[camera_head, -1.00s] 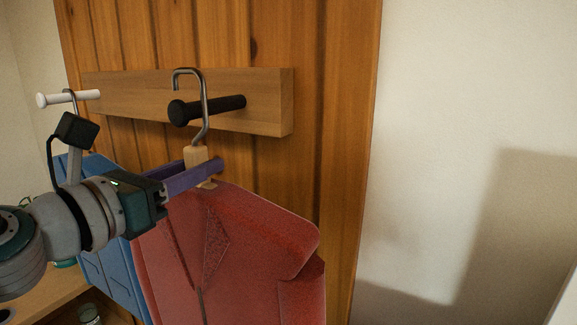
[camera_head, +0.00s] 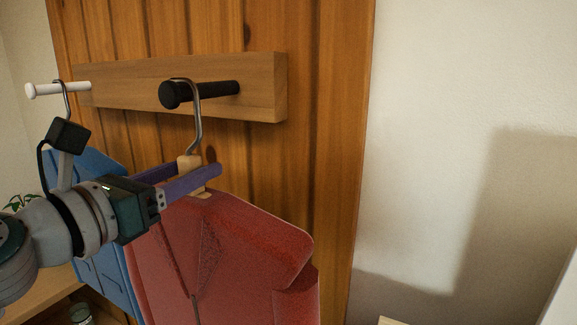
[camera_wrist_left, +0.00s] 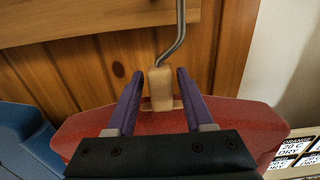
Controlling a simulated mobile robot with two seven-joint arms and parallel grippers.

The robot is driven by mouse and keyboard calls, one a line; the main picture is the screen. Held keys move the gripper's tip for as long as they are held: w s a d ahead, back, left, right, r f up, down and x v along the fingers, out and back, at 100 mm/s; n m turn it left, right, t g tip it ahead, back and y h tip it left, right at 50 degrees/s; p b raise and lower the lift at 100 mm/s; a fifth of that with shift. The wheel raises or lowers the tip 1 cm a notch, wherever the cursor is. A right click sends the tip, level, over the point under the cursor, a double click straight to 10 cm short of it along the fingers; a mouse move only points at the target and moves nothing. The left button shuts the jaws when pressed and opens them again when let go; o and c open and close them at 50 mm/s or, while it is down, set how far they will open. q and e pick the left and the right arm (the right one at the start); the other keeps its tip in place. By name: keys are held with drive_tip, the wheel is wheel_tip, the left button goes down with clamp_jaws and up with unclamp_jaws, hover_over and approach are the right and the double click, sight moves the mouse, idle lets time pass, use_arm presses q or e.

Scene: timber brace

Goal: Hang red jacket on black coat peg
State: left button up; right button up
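The red jacket (camera_head: 225,255) hangs from a hanger with a wooden neck (camera_head: 188,166) and a metal hook (camera_head: 197,120). The top of the hook lies over the black coat peg (camera_head: 205,93), appearing to rest on it. My left gripper (camera_head: 200,171) is around the wooden neck, with one purple finger on each side. In the left wrist view, the fingers (camera_wrist_left: 160,75) stand apart with a small gap on each side of the neck (camera_wrist_left: 161,88), so it looks open. The red jacket (camera_wrist_left: 230,120) is beneath the fingers there. My right gripper is not in view.
A blue jacket (camera_head: 110,275) hangs at left from a white peg (camera_head: 58,89), close beside the red one. Both pegs stick out of a wooden rail (camera_head: 265,85) on a plank panel. The wall at right is bare. A shelf (camera_head: 45,290) is at lower left.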

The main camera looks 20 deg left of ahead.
use_arm(q)
drive_tip(key=shift+o, duration=0.9)
drive_tip(key=shift+f, duration=0.1)
drive_tip(key=shift+f, duration=0.1)
